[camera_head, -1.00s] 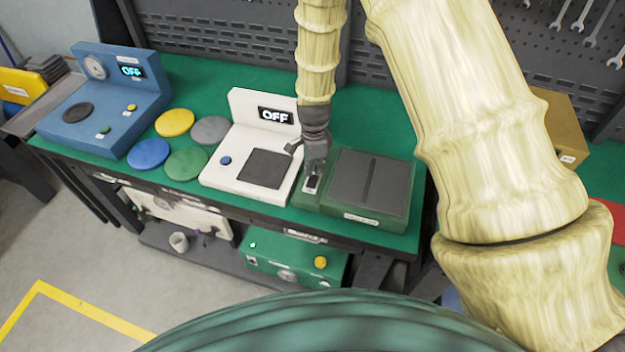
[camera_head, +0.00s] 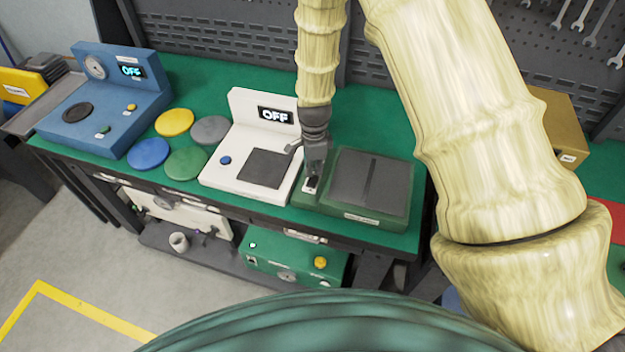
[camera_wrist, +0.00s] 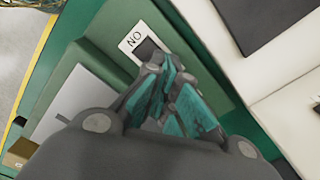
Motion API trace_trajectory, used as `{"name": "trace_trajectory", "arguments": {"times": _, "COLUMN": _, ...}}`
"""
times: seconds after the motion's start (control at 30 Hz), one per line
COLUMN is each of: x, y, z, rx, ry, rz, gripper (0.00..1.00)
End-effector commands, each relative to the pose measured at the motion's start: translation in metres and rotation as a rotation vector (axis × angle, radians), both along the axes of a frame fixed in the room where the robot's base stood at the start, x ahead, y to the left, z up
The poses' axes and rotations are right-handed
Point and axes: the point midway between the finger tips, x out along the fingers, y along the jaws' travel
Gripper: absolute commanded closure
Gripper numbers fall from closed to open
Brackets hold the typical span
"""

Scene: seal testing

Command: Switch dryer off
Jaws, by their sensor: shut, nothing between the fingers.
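The green unit with a dark grey top plate (camera_head: 371,181), seemingly the dryer, sits at the right of the green bench. Its small switch (camera_head: 309,186) is on the left part of the housing. In the wrist view the switch (camera_wrist: 146,49) is a dark rocker in a white plate, with lettering that reads as an upside-down "ON". My gripper (camera_head: 312,176) points down with its fingers shut and empty, right over the switch. In the wrist view the fingertips (camera_wrist: 160,72) are at the rocker and partly cover it. I cannot tell whether they touch it.
A white device (camera_head: 225,178) with an "OFF" display stands just left of my gripper. A blue device (camera_head: 122,130), also showing "OFF", is at the far left. Several coloured discs, one yellow (camera_head: 175,122), lie between them. A perforated panel (camera_head: 220,45) stands behind the bench.

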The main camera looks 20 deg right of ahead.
Motion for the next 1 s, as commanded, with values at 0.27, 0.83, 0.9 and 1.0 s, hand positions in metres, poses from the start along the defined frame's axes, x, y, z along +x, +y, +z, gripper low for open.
{"name": "trace_trajectory", "arguments": {"times": 0.27, "x": 0.0, "y": 0.0, "z": -0.004, "rx": 0.0, "ry": 0.0, "rz": 0.0, "gripper": 1.0}}
{"name": "trace_trajectory", "arguments": {"times": 0.83, "x": 0.0, "y": 0.0, "z": -0.01, "rx": 0.0, "ry": 0.0, "rz": 0.0, "gripper": 1.0}}
{"name": "trace_trajectory", "arguments": {"times": 0.9, "x": 0.0, "y": 0.0, "z": -0.011, "rx": 0.0, "ry": 0.0, "rz": 0.0, "gripper": 1.0}}
{"name": "trace_trajectory", "arguments": {"times": 1.0, "x": 0.0, "y": 0.0, "z": -0.012, "rx": 0.0, "ry": 0.0, "rz": 0.0, "gripper": 1.0}}
